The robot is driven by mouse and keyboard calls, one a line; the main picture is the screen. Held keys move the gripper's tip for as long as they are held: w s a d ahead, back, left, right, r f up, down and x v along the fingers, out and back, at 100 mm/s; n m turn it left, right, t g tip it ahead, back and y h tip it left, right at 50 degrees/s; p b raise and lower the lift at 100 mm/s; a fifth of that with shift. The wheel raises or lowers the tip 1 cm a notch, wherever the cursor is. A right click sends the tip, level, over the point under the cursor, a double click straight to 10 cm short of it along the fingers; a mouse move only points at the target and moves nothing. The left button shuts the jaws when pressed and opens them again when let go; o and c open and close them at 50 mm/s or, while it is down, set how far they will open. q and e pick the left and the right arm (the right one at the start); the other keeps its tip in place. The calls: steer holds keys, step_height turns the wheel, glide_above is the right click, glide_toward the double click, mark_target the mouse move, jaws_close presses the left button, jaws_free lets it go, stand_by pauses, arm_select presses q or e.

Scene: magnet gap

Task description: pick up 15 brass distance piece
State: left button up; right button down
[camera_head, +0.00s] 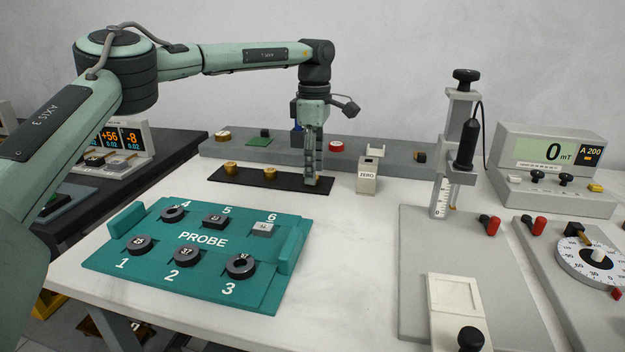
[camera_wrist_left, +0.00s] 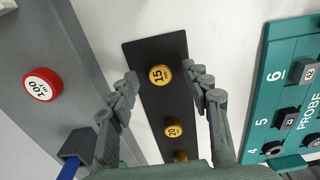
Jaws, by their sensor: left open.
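The brass distance piece marked 15 (camera_wrist_left: 160,76) sits on a black strip (camera_wrist_left: 148,48) in the left wrist view. My left gripper (camera_wrist_left: 161,74) is open, with a fingertip to either side of this piece and a gap visible on both sides. In the head view my left gripper (camera_head: 311,181) points down over the right end of the black strip (camera_head: 220,180) and hides the 15 piece there. A brass piece marked 20 (camera_wrist_left: 173,128) and another brass piece (camera_wrist_left: 180,156) stand farther along the strip. My right gripper is not in view.
A teal PROBE tray (camera_head: 120,262) with several dark pieces lies in front. A ZERO block (camera_head: 367,178) stands just right of the gripper. A grey ledge (camera_head: 395,152) with a red-rimmed disc (camera_wrist_left: 41,85) runs behind. White table is clear between strip and tray.

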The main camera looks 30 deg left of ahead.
arm_select(q)
steer(key=shift+f, duration=0.55)
jaws_close()
steer(key=shift+r, duration=0.2)
